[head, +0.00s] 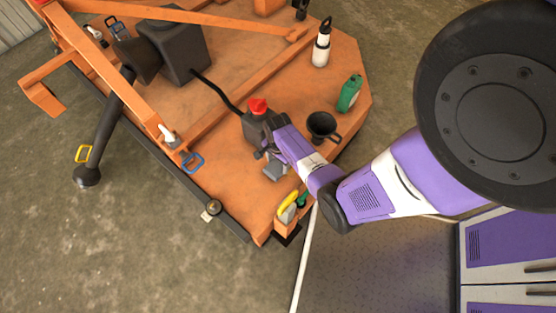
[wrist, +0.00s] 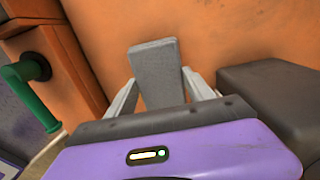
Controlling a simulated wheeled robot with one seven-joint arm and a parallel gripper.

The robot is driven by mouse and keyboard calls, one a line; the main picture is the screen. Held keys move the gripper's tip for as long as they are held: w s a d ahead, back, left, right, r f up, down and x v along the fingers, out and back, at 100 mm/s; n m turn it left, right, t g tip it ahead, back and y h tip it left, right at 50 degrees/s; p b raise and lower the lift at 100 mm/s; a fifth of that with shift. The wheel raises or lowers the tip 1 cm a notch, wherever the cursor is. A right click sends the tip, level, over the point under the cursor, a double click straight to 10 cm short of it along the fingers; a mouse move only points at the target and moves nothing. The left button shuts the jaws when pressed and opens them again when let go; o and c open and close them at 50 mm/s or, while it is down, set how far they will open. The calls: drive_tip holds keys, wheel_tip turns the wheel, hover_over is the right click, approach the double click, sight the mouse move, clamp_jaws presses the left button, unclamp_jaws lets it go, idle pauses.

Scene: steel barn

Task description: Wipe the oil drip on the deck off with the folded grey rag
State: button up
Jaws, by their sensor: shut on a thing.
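The folded grey rag (wrist: 155,62) is between the two fingers of my gripper (wrist: 160,88) in the wrist view, standing up past the fingertips against the orange deck (wrist: 220,35). My gripper is shut on it. In the head view my gripper (head: 268,158) is low over the orange deck (head: 235,190), and the rag (head: 274,173) shows as a small grey patch beside it. I cannot tell whether the rag touches the deck. I see no oil drip in either view; it may be hidden by the rag or my arm.
A black funnel (head: 322,126), a green bottle (head: 349,93) and a white-and-black bottle (head: 321,45) stand further along. A holder with yellow and green handles (head: 287,207) is at the near edge. The left deck is clearer.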

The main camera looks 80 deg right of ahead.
drive_tip(key=shift+f+b, duration=0.6)
drive_tip(key=shift+f, duration=0.25)
drive_tip(key=shift+r, duration=0.1)
drive_tip(key=shift+s+a+r+p, duration=0.1)
drive_tip(key=shift+s+a+p, duration=0.15)
drive_tip(key=shift+s+p, duration=0.25)
drive_tip(key=shift+s+a+r+p, duration=0.1)
drive_tip(key=shift+s+a+p, duration=0.1)
drive_tip(key=shift+s+p, duration=0.2)
drive_tip(key=shift+s+a+f+p, duration=0.1)
drive_tip(key=shift+s+a+p, duration=0.3)
drive_tip(key=shift+s, duration=0.45)
drive_tip(key=shift+s+a+f+p, duration=0.1)
drive_tip(key=shift+s+a+p, duration=0.3)
drive_tip(key=shift+s, duration=0.45)
drive_tip(key=shift+s+a+f+p, duration=0.1)
drive_tip(key=shift+s+a+p, duration=0.3)
drive_tip(key=shift+s, duration=0.45)
drive_tip(key=shift+s+a+r, duration=0.1)
drive_tip(key=shift+r, duration=0.05)
